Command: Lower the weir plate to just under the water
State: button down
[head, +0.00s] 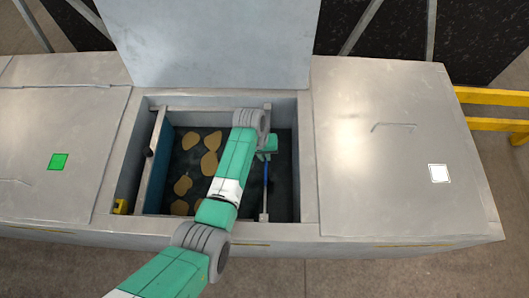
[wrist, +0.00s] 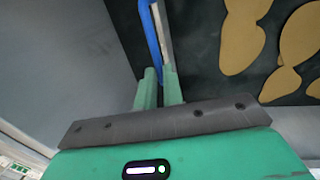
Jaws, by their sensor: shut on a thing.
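My gripper (head: 266,153) is in the right part of the sunken tank, shut on the upper edge of a thin upright plate with a blue strip, which I take for the weir plate (head: 266,186). In the wrist view the two green fingers (wrist: 159,90) close around the plate's edge, and its blue strip (wrist: 150,35) runs away beyond them. Dark water (head: 230,190) with several flat tan pieces (head: 183,185) lies left of the plate. My forearm hides part of the water and the plate's middle. I cannot tell how the plate's top stands against the water level.
The tank's grey rim (head: 220,101) surrounds the opening, with a raised lid (head: 215,40) behind. A grey divider with a blue face (head: 156,170) stands at the tank's left.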

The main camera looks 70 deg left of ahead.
notch_tip(320, 180, down, 6)
jog(key=b, duration=0.3)
jog(key=shift+f+b, duration=0.15)
jog(key=shift+b, duration=0.2)
jog(key=c, duration=1.5)
grip_release()
jog(key=r+p, duration=0.1)
jog(key=r, duration=0.1)
jog(key=s+r, duration=0.1)
jog(key=r, duration=0.2)
jog(key=r+p, duration=0.1)
jog(key=r, duration=0.1)
jog(key=shift+s+a+r+p, duration=0.25)
jog(key=shift+a+r+p, duration=0.05)
jog(key=shift+r+p, duration=0.1)
